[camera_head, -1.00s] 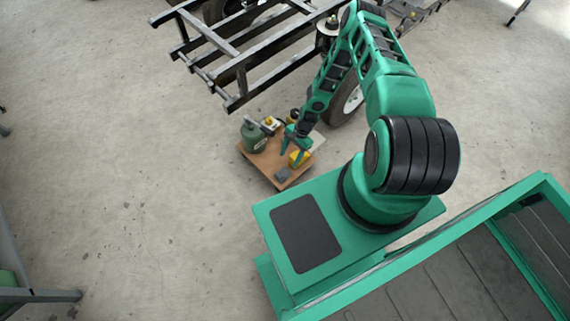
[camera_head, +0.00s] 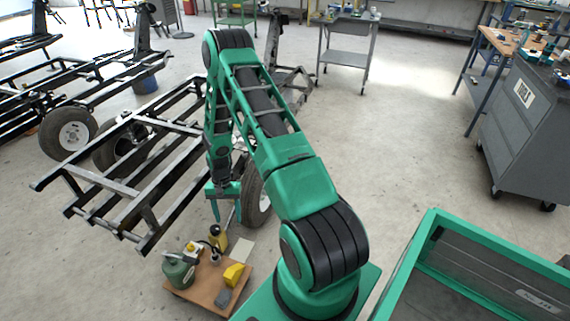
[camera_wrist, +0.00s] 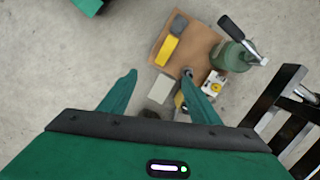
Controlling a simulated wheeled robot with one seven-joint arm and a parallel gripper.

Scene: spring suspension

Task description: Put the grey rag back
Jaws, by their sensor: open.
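A small dark grey folded piece (camera_head: 223,297), likely the grey rag, lies at the front of a low wooden board (camera_head: 192,291), next to a yellow block (camera_head: 234,274). It also shows in the wrist view (camera_wrist: 179,24) at the board's far end. A flat pale grey sheet (camera_head: 243,250) lies at the board's right edge; I cannot tell whether it is cloth. My gripper (camera_head: 227,210) is open, pointing down, raised above the back of the board. In the wrist view its fingers (camera_wrist: 160,75) are apart with nothing held; the right finger partly covers items behind it.
A green canister (camera_head: 178,270), a yellow bottle (camera_head: 217,238) and a white-and-yellow item (camera_head: 194,249) stand on the board. A black metal frame (camera_head: 140,190) with a wheel stands close behind. A grey tool cabinet (camera_head: 525,125) is far right. Open floor lies between.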

